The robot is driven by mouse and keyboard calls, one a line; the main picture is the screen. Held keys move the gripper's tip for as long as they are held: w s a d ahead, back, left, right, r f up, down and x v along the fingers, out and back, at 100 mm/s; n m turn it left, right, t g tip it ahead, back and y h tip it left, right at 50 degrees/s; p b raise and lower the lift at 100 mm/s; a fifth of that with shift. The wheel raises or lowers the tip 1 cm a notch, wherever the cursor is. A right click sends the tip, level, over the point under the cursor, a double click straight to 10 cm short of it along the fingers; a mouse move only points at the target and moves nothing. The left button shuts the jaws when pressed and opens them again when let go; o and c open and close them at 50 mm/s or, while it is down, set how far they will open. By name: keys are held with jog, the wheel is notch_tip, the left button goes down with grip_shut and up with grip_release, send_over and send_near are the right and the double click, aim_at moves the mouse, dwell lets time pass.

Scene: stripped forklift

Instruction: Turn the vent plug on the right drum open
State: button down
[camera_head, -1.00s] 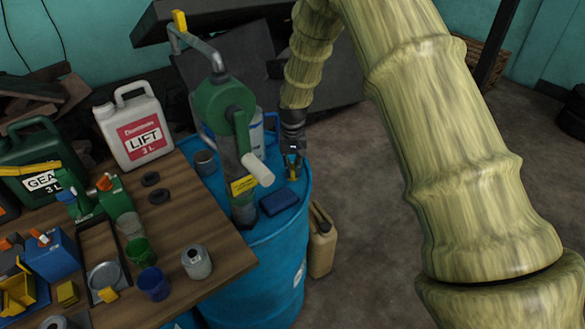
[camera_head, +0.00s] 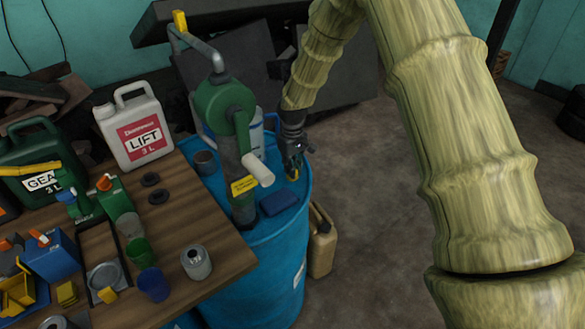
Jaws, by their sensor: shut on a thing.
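The blue drum (camera_head: 274,261) stands right of the wooden table, with a green hand pump (camera_head: 224,103) upright on its top. My gripper (camera_head: 293,173) points down at the right rear part of the drum top. It is shut on the vent plug (camera_head: 294,176), a small yellow piece that shows at the fingertips. Most of the plug is hidden by the fingers, so I cannot tell how far it is turned.
The pump's white spout (camera_head: 257,170) reaches close to my gripper's left. A dark blue block (camera_head: 278,203) and a grey cup (camera_head: 205,163) sit on the drum top. A beige jerrycan (camera_head: 321,243) stands beside the drum. The floor to the right is clear.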

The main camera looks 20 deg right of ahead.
jog(key=shift+r, duration=0.1)
jog(key=c, duration=1.5)
grip_release()
notch_tip(320, 180, up, 12)
jog(key=shift+f, duration=0.1)
